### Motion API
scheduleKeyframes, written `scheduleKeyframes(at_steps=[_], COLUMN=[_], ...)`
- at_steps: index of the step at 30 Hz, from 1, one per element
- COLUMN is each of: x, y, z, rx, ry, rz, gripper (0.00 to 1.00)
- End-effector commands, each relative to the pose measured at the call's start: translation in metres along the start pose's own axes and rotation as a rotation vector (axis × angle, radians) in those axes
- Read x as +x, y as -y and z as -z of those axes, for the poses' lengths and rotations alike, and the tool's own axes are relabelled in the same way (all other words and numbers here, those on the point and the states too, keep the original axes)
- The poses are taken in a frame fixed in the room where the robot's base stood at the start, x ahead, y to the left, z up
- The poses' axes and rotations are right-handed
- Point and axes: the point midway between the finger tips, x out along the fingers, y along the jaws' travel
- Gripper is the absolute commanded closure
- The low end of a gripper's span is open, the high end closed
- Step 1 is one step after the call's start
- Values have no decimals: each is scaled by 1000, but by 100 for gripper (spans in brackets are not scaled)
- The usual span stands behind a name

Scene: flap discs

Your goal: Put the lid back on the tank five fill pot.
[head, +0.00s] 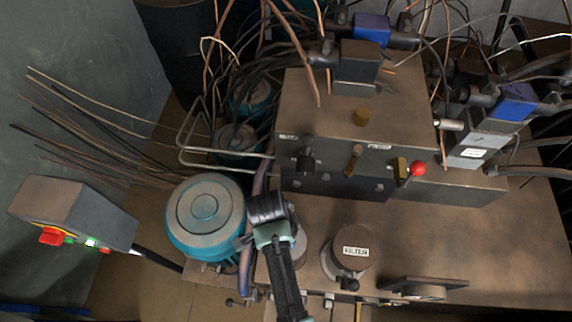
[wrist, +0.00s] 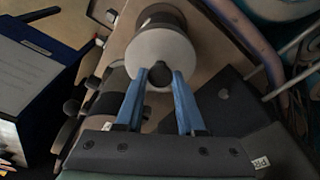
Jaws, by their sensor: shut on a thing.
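My gripper (wrist: 161,78) shows at close range in the wrist view, its two blue fingers closed on the black knob (wrist: 160,72) of a round pale grey lid (wrist: 158,48). A dark-banded cylinder (wrist: 160,17), which looks like the fill pot, shows just behind the lid. Its mouth is hidden, and I cannot tell whether the lid touches it. In the head view my arm (head: 283,275) comes up from the bottom edge beside the blue motor and hides most of the lid and pot; only a pale grey round edge (head: 300,245) shows.
A blue motor (head: 205,215) stands close to the left of my arm, with a purple hose (head: 245,270) between. A capped cylinder labelled FILTER (head: 350,250) stands to the right. The tank top further right (head: 500,240) is mostly bare.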

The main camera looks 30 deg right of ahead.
Motion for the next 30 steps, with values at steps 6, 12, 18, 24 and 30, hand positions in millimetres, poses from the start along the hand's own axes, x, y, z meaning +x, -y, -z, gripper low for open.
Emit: scheduleKeyframes(at_steps=[6,12,18,24,30], x=[5,9,13,17,21], y=[0,0,1,0,0], z=[-1,-1,-2,-2,-3], rx=[0,0,0,0,0], ry=[0,0,0,0,0], rz=[1,2,2,1,1], gripper=[100,100,100,100,100])
